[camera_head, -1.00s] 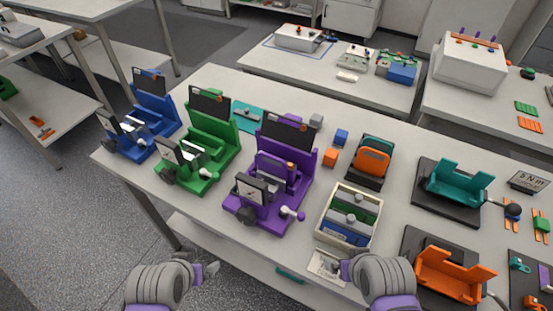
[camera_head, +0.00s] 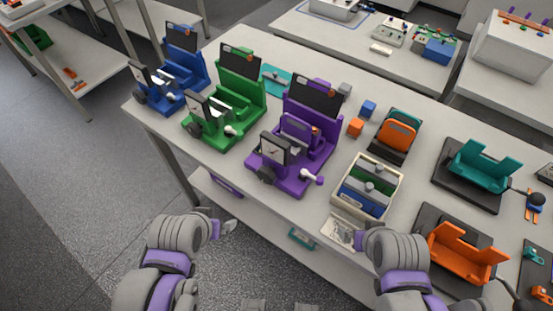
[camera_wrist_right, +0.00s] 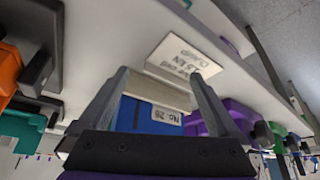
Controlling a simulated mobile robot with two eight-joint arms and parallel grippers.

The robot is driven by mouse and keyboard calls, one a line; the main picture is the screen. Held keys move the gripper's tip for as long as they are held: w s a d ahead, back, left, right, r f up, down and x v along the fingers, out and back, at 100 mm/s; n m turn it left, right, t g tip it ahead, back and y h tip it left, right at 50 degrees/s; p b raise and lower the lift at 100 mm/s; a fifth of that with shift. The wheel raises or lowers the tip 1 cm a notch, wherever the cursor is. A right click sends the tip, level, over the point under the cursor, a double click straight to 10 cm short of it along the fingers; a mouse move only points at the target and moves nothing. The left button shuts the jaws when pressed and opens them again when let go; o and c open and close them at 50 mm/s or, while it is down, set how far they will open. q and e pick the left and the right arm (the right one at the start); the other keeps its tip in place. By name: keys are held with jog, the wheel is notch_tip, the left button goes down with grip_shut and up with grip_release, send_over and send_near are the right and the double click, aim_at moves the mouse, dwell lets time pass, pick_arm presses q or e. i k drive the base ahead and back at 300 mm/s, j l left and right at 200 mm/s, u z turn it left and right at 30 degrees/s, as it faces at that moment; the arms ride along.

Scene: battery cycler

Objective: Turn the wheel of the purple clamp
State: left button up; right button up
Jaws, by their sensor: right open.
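The purple clamp (camera_head: 322,140) stands on the table, right of a green clamp (camera_head: 235,100) and a blue one (camera_head: 180,75). Its dark round wheel (camera_head: 266,174) is low at the front, below a dial plate (camera_head: 272,150). Part of the purple clamp shows in the right wrist view (camera_wrist_right: 238,112). My left gripper (camera_head: 225,228) is in front of the table edge, apart from the clamp; its jaw opening is unclear. My right gripper (camera_wrist_right: 163,95) is open and empty, near the tray and card.
A pale tray (camera_head: 347,208) with blue and green blocks stands right of the purple clamp, with a printed card (camera_head: 340,232) in front. Orange (camera_head: 455,258) and teal (camera_head: 480,168) holders stand further right. A drawer with a teal handle (camera_head: 302,238) is below the table edge.

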aim_at(266, 175)
jog(key=k+j, duration=0.25)
jog(key=k, duration=0.15)
jog(key=j+u, duration=0.15)
jog(key=j, duration=0.75)
jog(key=i+l, duration=0.35)
jog(key=l, duration=0.05)
